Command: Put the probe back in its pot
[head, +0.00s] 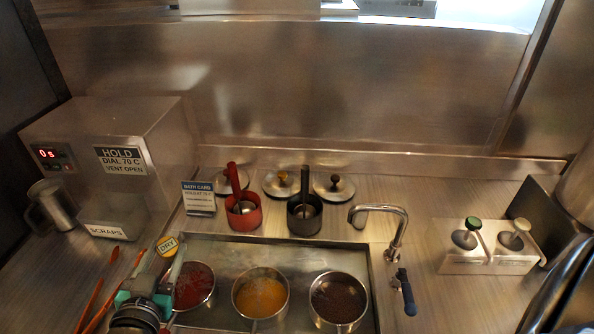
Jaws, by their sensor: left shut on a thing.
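My left gripper (172,275) is at the lower left, over the left edge of the sunken metal basin. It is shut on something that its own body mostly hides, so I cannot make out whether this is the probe. A red pot (244,218) with an upright red handle stands on the counter behind the basin. A black pot (304,222) with an upright dark handle stands to its right. Which pot is the probe's own, I cannot tell. My gripper is in front and to the left of both pots, apart from them. My right gripper is not in view.
The basin (345,252) holds pans of red (193,285), yellow (260,296) and dark (338,301) contents. A yellow DRY tag (167,245) and orange tongs (92,302) are near my gripper. A tap (399,232) and pump dispensers (487,262) stand right. Lids (333,187) lie behind the pots.

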